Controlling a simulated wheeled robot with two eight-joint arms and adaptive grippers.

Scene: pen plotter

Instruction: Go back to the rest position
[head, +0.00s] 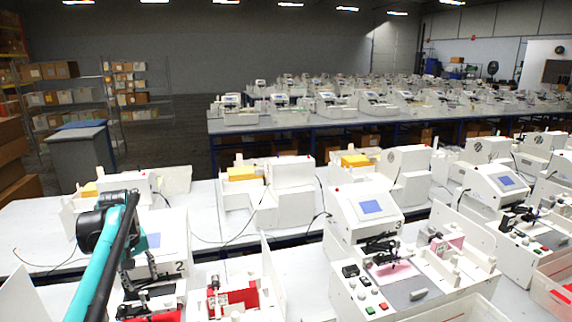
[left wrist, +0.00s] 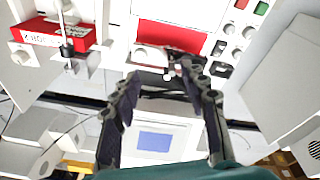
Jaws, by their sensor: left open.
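My left arm, teal and black, crosses the lower left of the head view. My left gripper (head: 140,268) points down over the front of the white pen plotter numbered 2 (head: 174,222), partly hidden by the arm. In the left wrist view its two dark fingers (left wrist: 161,88) are spread apart with nothing held between them. Beyond the tips are a red sheet (left wrist: 170,36) and the plotter's dark pen mechanism. I cannot tell how far the tips are from them. The plotter's blue screen (left wrist: 155,141) shows between the fingers. My right gripper is not in view.
A red block (head: 233,297) stands in a white holder right of plotter 2. Plotter 3 (head: 362,206), with a pink sheet and buttons, stands further right. White panels and cables crowd the table. Shelves (head: 85,95) and a grey cabinet (head: 85,155) stand back left.

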